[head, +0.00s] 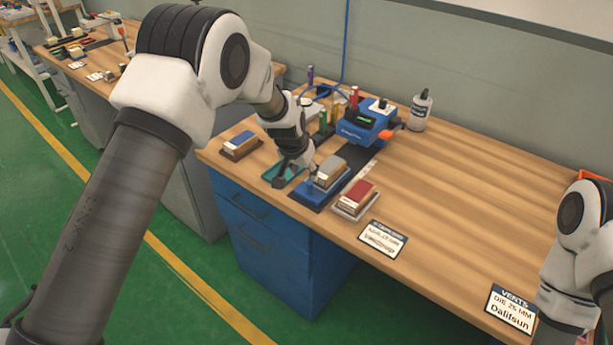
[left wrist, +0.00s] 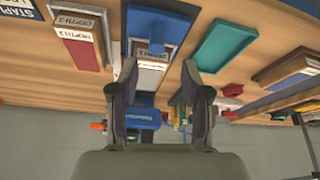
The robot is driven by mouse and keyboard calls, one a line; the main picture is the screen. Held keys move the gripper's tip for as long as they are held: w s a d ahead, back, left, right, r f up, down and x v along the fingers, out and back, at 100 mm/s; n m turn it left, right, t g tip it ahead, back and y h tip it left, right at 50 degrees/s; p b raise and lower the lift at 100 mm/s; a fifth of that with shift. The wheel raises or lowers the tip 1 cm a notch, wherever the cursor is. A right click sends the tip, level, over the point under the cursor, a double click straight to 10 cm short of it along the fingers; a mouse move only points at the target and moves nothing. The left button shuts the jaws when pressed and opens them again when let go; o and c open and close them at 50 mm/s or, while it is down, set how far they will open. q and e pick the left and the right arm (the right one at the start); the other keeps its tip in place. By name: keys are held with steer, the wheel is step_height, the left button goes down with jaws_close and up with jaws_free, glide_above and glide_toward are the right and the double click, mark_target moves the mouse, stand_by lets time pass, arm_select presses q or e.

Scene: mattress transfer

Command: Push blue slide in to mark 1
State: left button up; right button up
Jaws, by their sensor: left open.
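The blue slide (head: 309,197) sits near the front edge of the bench, with a block of sheets with a grey top (head: 331,170) on it. In the left wrist view the blue slide (left wrist: 165,17) is at the top middle, with a blue upright piece on it. My left gripper (head: 295,180) is open, with its fingers down close beside the slide; whether it touches cannot be told. In the left wrist view the open fingers (left wrist: 160,66) have nothing visible gripped between them. The number marks cannot be read. My right arm shows at the right edge; its gripper is out of view.
A blue machine (head: 362,128) stands behind the slide, along a dark track (head: 357,157). A teal tray (head: 275,174), a blue-topped block (head: 241,141) and a red-topped block (head: 358,193) flank the slide. A bottle (head: 420,110) stands behind. The bench's right side is mostly clear.

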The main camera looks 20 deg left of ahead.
mark_target(309, 182)
arm_select(q)
steer(key=x, duration=0.3)
steer(key=p+x, duration=0.1)
steer(key=x, duration=0.3)
steer(key=shift+s+d, duration=0.1)
steer(key=shift+d, duration=0.1)
steer(key=shift+a+f, duration=0.1)
steer(key=shift+f, duration=0.15)
jaws_close()
